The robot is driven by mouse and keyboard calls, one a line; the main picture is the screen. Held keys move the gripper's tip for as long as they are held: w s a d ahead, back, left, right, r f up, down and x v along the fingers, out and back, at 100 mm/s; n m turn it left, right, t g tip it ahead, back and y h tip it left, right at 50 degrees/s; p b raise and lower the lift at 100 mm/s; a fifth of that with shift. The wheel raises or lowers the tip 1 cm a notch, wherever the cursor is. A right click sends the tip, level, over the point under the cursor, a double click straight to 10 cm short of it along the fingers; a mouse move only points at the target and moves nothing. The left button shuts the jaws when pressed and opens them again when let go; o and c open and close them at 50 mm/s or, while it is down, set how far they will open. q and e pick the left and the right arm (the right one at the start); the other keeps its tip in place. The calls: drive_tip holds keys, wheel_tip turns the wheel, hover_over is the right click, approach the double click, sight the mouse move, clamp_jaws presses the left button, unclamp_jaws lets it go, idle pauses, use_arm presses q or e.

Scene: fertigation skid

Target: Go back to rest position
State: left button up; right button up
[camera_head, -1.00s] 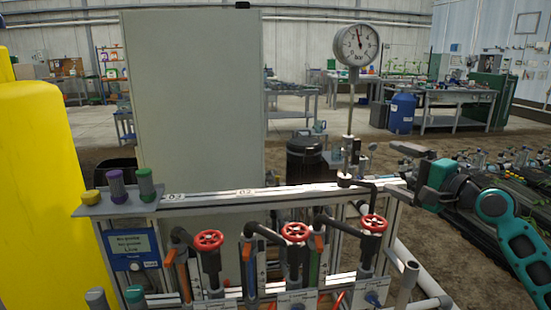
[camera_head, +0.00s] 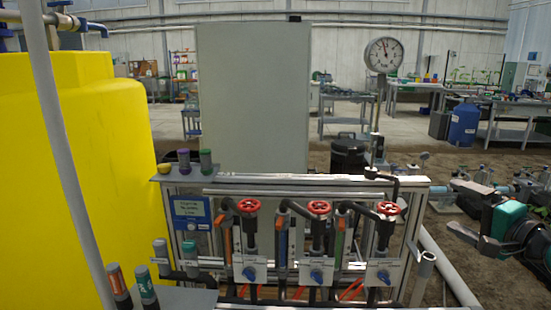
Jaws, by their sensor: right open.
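My right gripper (camera_head: 468,213) shows at the right edge of the head view, black with a teal arm link behind it. It is open and empty, its fingers pointing left. It is to the right of the skid frame (camera_head: 300,180) and apart from it. The skid carries red handwheel valves (camera_head: 319,207), blue knobs (camera_head: 317,276) and a blue controller box (camera_head: 192,212) with a small screen. A round pressure gauge (camera_head: 384,55) stands on a thin post above the skid's right end. My left gripper is not in view.
A large yellow tank (camera_head: 75,170) fills the left side, with a grey pole (camera_head: 62,150) before it. A tall grey panel (camera_head: 253,95) stands behind the skid. Small capped cylinders (camera_head: 206,162) stand on the skid's left shelf. A grey pipe (camera_head: 448,268) slants at the right.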

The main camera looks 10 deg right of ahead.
drive_tip(key=a+f+n+g+p, duration=0.25)
drive_tip(key=a+f+n, duration=0.2)
drive_tip(key=f, duration=0.75)
drive_tip(key=s+a+f+n+g+p, duration=0.1)
drive_tip(key=s+a+f+n, duration=0.2)
drive_tip(key=a+f, duration=0.35)
drive_tip(key=s+a+f+n+g+p, duration=0.1)
drive_tip(key=s+a+f+n+g, duration=0.1)
drive_tip(key=s+a+f+n, duration=0.4)
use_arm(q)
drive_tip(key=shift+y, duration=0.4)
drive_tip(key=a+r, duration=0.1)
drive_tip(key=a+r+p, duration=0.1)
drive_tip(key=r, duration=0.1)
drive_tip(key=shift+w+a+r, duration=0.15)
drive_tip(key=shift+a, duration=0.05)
use_arm(e)
drive_tip(key=s+a+f+n, duration=0.1)
drive_tip(key=s+a+n, duration=0.1)
drive_tip(key=a, duration=0.5)
drive_tip(key=s+a+f+n+y, duration=0.1)
drive_tip(key=s+a+n, duration=0.1)
drive_tip(key=a, duration=0.5)
drive_tip(key=shift+s+a+f+n+g, duration=0.35)
drive_tip(key=shift+f+n, duration=0.05)
drive_tip(key=shift+n, duration=0.05)
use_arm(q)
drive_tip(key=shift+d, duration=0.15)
